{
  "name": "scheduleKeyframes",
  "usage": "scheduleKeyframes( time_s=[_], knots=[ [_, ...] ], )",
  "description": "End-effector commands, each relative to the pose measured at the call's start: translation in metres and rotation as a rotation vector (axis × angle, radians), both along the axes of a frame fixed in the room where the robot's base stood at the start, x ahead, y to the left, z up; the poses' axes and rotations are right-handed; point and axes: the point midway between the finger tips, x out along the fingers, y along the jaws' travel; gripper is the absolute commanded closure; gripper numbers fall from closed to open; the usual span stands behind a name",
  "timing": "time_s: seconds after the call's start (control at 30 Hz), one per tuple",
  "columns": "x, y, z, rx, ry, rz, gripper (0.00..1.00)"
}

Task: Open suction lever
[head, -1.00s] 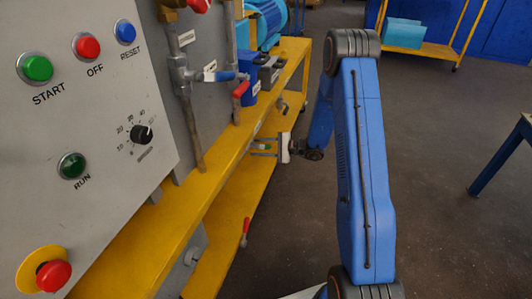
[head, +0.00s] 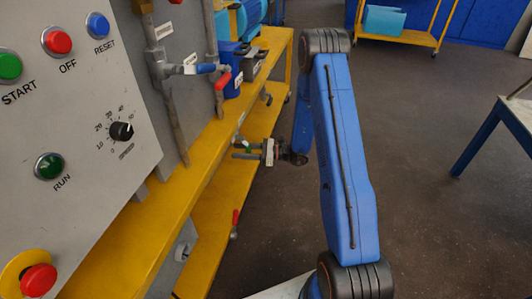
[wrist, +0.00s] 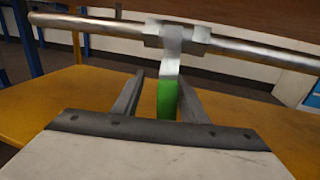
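A lever with a green handle (wrist: 167,98) hangs from a metal valve body (wrist: 178,38) on a pipe in the wrist view. My gripper (wrist: 155,90) is open, with one finger on each side of the green handle. The right finger looks close to the handle, and a wider gap shows on the left. I cannot tell whether either finger touches it. In the head view my gripper (head: 240,149) is beside the yellow bench frame, and the lever there is mostly hidden. No label naming the suction lever is readable.
A blue lever (head: 205,68) and a red lever (head: 222,81) sit on pipes above the yellow bench (head: 185,190). Another red lever (head: 235,219) is lower down. The grey control panel (head: 75,110) stands at left. Open floor (head: 420,200) lies to the right.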

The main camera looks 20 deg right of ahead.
Motion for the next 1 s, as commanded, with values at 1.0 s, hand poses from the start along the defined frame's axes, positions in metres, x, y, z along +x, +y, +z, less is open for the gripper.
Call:
scheduleKeyframes(
  time_s=[1.0],
  knots=[
    [-0.065, -0.148, 0.001, -0.004, -0.006, -0.007, 0.61]
  ],
)
